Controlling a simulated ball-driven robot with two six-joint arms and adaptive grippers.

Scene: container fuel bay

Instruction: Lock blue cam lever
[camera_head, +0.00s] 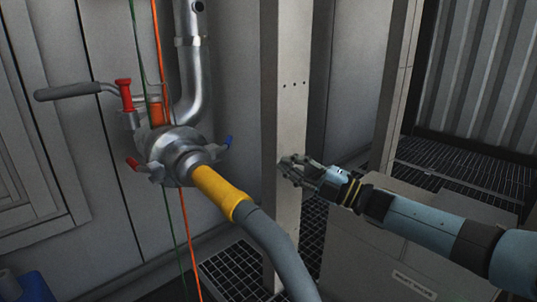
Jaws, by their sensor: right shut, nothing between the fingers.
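The blue cam lever (227,142) sticks out to the right of the metal hose coupling (176,154), angled up and away from its side. A red cam lever (133,164) sticks out on the coupling's left side. A yellow hose cuff (219,190) leads from the coupling into a grey hose (275,240). My right gripper (286,170) is to the right of the blue lever, apart from it, in front of the pale post. It is shut and empty. My left gripper is not in view.
The pale upright post (290,110) stands just behind my right gripper. Green and orange lines (183,220) hang past the coupling. A grey-handled lever (68,91) and red knob (124,94) sit above it. Boxes (400,245) stand below my right arm.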

